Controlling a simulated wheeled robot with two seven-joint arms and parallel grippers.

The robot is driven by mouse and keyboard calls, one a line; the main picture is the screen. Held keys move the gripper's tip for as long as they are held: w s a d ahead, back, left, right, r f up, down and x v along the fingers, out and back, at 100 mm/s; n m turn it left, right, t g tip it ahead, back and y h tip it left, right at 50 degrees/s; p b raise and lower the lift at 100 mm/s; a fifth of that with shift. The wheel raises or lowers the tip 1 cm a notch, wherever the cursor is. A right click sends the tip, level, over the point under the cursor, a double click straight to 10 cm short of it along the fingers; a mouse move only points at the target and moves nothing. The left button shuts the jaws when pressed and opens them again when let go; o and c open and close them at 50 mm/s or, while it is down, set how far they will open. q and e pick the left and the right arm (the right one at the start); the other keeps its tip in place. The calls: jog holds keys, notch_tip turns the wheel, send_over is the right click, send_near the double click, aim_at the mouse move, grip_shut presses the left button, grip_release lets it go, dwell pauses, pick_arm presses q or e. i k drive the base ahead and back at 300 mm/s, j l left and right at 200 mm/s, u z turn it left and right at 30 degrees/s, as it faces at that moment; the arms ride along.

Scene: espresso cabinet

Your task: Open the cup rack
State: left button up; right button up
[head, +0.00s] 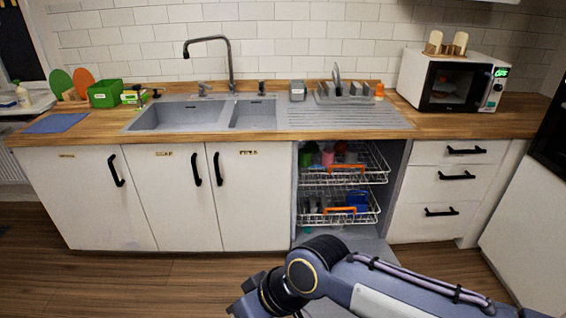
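The upper wire rack (377,164), with cups in it, sits inside the open dishwasher bay under the drainboard. It has an orange handle (347,167) at its front. A pink cup (327,157) and a green cup (307,155) stand in it at the left, with darker cups beside them. The lower wire rack (371,217) also has an orange handle (340,210) and holds a blue item (358,200). My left gripper is not in view.
The dishwasher door (375,247) appears lowered at the floor, partly hidden by my arm. White cabinets (180,205) stand at the left and drawers (445,190) at the right, all closed. A sink (175,114) and microwave (450,82) are on the counter.

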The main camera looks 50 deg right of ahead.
aim_at(338, 166)
jog(key=i+j, duration=0.2)
jog(key=i, duration=0.3)
jog(key=i+j, duration=0.2)
jog(key=i, duration=0.3)
jog(key=i+l+z, duration=0.15)
jog(key=z, duration=0.25)
jog(key=i+z, duration=0.6)
jog(key=z, duration=0.25)
jog(key=i+z, duration=0.25)
jog(key=z, duration=0.2)
jog(key=i+l+z, duration=0.1)
jog(key=i+z, duration=0.25)
jog(key=i, duration=0.3)
jog(key=i+z, duration=0.3)
jog(key=i, duration=0.35)
